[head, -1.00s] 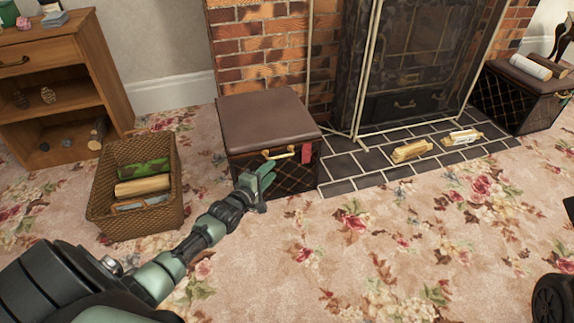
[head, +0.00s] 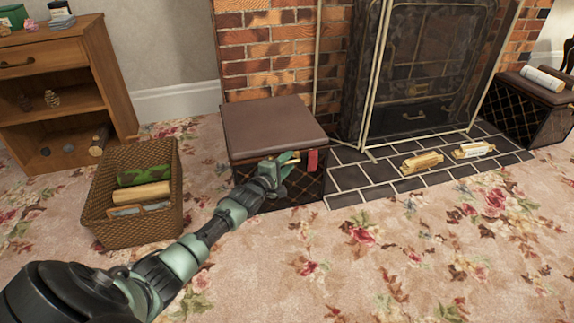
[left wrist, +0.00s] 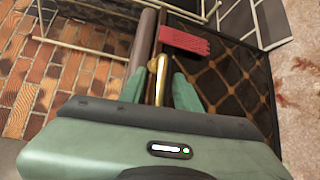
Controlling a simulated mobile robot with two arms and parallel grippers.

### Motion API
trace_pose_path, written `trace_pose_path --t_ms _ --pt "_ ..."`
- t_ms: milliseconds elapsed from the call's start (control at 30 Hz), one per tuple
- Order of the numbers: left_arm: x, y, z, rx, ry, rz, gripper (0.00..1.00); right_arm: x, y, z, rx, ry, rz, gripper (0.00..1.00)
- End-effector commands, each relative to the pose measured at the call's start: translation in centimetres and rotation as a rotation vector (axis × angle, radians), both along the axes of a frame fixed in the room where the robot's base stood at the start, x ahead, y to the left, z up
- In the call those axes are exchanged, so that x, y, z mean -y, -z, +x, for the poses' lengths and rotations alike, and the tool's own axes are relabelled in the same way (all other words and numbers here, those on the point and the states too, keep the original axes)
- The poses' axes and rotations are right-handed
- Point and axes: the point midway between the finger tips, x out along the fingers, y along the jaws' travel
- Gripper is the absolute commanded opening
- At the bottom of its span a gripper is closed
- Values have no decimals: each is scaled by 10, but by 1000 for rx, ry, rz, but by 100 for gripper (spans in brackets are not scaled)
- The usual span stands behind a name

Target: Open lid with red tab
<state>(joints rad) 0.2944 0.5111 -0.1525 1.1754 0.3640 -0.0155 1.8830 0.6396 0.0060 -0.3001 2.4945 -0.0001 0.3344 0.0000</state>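A box with a brown padded lid (head: 270,122) stands on the carpet by the fireplace, and the lid is down. A red tab (head: 312,160) hangs at the lid's front edge, beside a brass handle (head: 287,158). The red tab also shows in the left wrist view (left wrist: 185,41). My left gripper (head: 280,170) is at the box's front, just left of the red tab. In the left wrist view its two green fingers (left wrist: 158,90) are apart, with the brass handle (left wrist: 155,75) between them. Contact with the handle cannot be told. My right gripper is not in view.
A wicker basket (head: 98,215) with logs stands left of the box, before a wooden shelf (head: 60,90). A fireplace screen (head: 415,75) and dark hearth tiles (head: 350,182) are to the right. A second box (head: 515,105) stands at the far right. The front carpet is clear.

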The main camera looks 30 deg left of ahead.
Motion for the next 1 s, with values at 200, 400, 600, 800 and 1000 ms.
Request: trace_pose_path --t_ms 200,400,600,800,1000 --pt "0 0 0 0 0 0 0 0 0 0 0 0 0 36" --pt "0 0 0 0 0 0 0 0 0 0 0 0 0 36" --pt "0 0 -1 -1 0 0 0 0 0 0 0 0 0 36" --pt "0 0 -1 -1 0 0 0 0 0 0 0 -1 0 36" --pt "1 0 -1 -1 0 0 0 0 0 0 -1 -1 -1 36"
